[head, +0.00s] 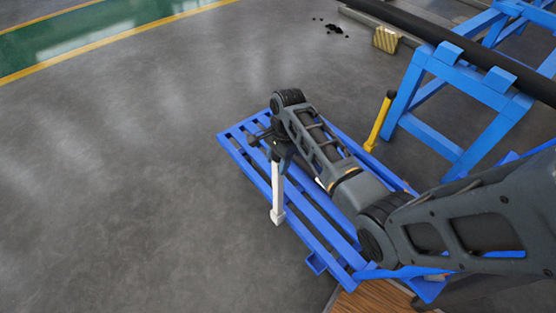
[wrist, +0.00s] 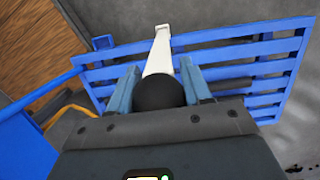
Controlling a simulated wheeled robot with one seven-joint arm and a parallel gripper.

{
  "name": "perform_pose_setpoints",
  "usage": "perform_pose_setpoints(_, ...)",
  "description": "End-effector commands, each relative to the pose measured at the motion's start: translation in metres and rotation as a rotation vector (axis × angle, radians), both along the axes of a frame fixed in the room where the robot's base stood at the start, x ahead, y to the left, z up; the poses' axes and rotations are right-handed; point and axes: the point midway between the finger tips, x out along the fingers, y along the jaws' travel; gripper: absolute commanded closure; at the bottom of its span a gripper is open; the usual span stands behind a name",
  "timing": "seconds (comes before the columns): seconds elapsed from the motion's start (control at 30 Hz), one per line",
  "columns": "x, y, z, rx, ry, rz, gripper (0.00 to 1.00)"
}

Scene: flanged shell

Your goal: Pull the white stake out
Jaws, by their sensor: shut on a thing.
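The white stake (head: 277,190) stands about upright at the near left edge of the blue slatted platform (head: 318,215), with a wider block at its lower end. Whether that end is still seated in the platform's edge cannot be told. My gripper (head: 276,150) is at the stake's top, shut on it. In the wrist view the white stake (wrist: 159,50) runs away from between the two blue-grey fingers of my gripper (wrist: 159,72). A round black thing (wrist: 158,92) sits between the fingers and hides the stake's near end.
A blue trestle (head: 455,95) carrying a long black pipe (head: 470,60) stands at the right. A yellow post (head: 379,122) rises behind the platform. A wooden surface (head: 365,300) lies at the bottom. The grey floor on the left is clear.

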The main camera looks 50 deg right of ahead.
Motion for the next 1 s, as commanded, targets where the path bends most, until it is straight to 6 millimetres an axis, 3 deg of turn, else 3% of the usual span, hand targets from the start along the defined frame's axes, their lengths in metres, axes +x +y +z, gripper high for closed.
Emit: perform_pose_setpoints(1.0,0.001,0.0,0.04,-0.001,-0.002,0.0,1.0)
